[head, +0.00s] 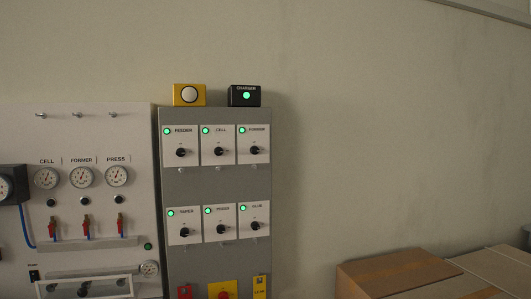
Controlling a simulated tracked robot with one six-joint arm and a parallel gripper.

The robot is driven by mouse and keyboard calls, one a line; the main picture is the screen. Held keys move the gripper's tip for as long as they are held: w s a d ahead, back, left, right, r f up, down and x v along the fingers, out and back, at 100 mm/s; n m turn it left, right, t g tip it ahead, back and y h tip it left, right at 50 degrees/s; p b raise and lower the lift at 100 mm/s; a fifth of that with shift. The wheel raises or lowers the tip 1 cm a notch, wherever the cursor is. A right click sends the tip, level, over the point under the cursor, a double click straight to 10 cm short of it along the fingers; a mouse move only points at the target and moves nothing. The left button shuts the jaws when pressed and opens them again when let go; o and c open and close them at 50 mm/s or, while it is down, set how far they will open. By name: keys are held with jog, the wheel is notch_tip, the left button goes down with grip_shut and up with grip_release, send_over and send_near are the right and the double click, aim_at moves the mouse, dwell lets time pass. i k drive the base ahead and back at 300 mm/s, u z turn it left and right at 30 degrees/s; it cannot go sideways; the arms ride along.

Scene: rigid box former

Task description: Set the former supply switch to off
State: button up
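The former supply switch (254,150) is a black rotary knob on a white plate. It is at the right end of the top row on the grey panel, in the head view. The label above it reads FORMER, and the small green lamp (244,130) beside the label is lit. The knob's pointer is too small to tell its exact setting. My gripper does not show in the head view.
Similar switches with lit green lamps sit close by, including CELL (218,150) and GLUE (255,225). A yellow box with a white button (189,95) and a black CHARGER box (245,96) stand on top. Cardboard boxes (400,270) lie lower right.

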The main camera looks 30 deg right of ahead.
aim_at(254, 149)
jog(key=u, duration=0.05)
jog(key=i, duration=1)
jog(key=z, duration=0.05)
